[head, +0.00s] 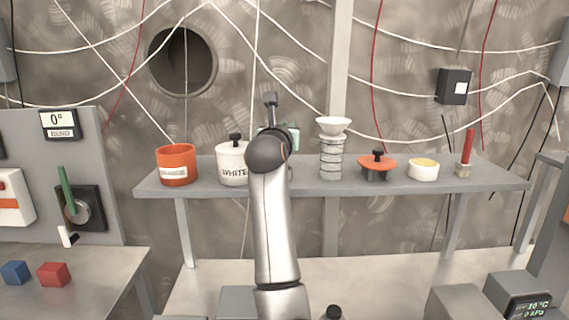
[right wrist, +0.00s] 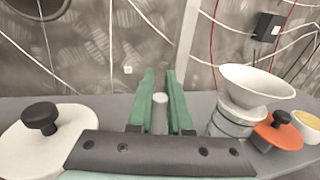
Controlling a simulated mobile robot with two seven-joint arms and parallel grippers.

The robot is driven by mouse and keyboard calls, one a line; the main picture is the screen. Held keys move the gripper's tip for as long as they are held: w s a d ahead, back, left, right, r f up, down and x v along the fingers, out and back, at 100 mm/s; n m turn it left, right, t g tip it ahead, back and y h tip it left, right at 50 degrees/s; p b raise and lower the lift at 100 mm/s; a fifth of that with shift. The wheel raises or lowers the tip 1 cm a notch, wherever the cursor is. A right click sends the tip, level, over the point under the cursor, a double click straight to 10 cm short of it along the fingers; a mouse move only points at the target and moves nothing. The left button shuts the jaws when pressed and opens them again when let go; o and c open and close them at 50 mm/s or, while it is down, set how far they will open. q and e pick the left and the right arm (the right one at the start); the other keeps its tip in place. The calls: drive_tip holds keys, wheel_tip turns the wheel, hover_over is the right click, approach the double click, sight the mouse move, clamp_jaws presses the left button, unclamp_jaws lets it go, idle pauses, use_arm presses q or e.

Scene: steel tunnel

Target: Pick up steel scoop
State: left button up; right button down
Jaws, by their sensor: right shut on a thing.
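My right gripper (right wrist: 160,85) shows its two green fingers in the right wrist view, close together around a small pale grey rounded end. I take this to be the steel scoop (right wrist: 160,99); the rest of it is hidden, so its bowl cannot be made out. In the head view my right arm reaches up over the shelf between the white pot and the stacked jars, and my wrist hides most of the gripper. My left gripper is not in view.
On the grey shelf (head: 400,187) stand an orange canister (head: 176,166), a white lidded pot (head: 231,165), a white bowl (head: 333,126) on glass jars (head: 331,160), an orange lid with black knob (head: 378,167), a yellow-filled dish (head: 423,170) and a red-handled brush (head: 467,150).

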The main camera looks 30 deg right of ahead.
drive_tip(key=shift+r, duration=0.1)
wheel_tip(320, 180, up, 10)
idle(0.6)
idle(1.4)
